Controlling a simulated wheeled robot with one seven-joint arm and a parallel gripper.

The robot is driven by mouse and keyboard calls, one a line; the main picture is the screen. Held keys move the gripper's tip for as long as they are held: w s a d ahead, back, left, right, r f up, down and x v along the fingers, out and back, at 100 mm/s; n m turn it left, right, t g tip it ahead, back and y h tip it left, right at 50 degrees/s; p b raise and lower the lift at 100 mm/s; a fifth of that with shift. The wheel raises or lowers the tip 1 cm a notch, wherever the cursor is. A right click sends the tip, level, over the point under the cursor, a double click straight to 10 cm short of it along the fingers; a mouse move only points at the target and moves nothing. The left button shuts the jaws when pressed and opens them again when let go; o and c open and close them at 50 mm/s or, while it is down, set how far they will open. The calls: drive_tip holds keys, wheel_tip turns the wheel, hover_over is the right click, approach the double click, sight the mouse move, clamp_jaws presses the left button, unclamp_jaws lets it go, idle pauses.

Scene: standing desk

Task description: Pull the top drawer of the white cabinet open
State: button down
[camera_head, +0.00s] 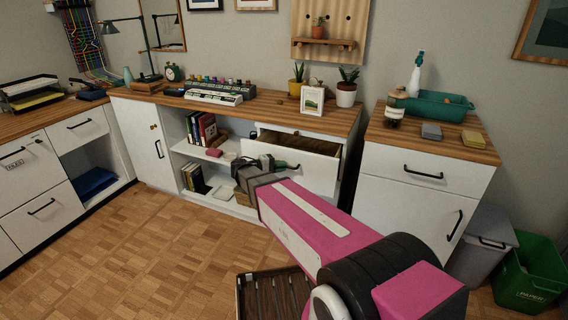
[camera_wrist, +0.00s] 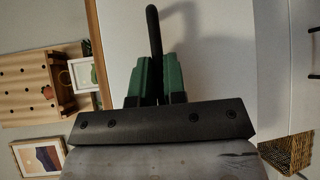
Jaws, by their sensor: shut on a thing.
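The white cabinet (camera_head: 223,165) stands against the back wall under a wooden top. Its upper right drawer (camera_head: 318,177) is pulled part way out, with its wooden inside showing from above. My gripper (camera_head: 281,165) is at the front of this drawer. In the wrist view, the green fingers of my gripper (camera_wrist: 155,82) are shut on the black bar handle (camera_wrist: 153,30), one on each side of it. The white drawer front (camera_wrist: 215,55) fills the middle of that view. In the head view the handle is mostly hidden by my gripper.
Open shelves with books (camera_head: 203,130) are left of the drawer. Plants, a small picture frame (camera_head: 312,100) and keyboard-like items stand on the top. Another white cabinet (camera_head: 425,185) stands at the right, beside grey and green bins (camera_head: 530,275). Wooden floor (camera_head: 150,250) is clear at front left.

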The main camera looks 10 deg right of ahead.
drive_tip(key=s+a, duration=0.6)
drive_tip(key=s, duration=0.2)
drive_tip(key=shift+s, duration=0.4)
drive_tip(key=c, duration=1.2)
unclamp_jaws()
drive_tip(key=v, duration=1)
drive_tip(key=shift+a, duration=0.35)
